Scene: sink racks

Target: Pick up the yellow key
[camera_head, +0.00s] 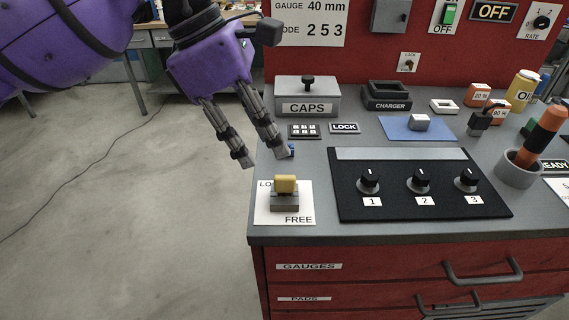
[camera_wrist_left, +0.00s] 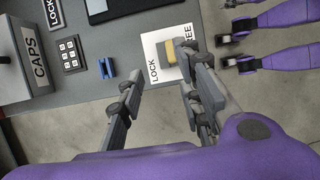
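The yellow key (camera_head: 286,184) is a small block on a grey base, on a white card (camera_head: 303,215) reading "FREE" at the bench's front left corner. In the left wrist view the key (camera_wrist_left: 170,50) shows beyond the fingers, partly hidden by one. My left gripper (camera_head: 265,157) is open and empty, with its fingers pointing down, up and left of the key in the head view. The fingers (camera_wrist_left: 163,68) look apart from the key. Purple parts, seemingly my right arm and gripper (camera_wrist_left: 231,50), show at the right of the wrist view; their opening is unclear.
A small blue piece (camera_wrist_left: 106,68) lies behind the card. The CAPS box (camera_head: 307,103), keypad (camera_head: 304,131) and LOCK plate (camera_head: 345,128) stand further back. A black panel with knobs (camera_head: 420,205) is right of the card. Open floor lies left of the bench.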

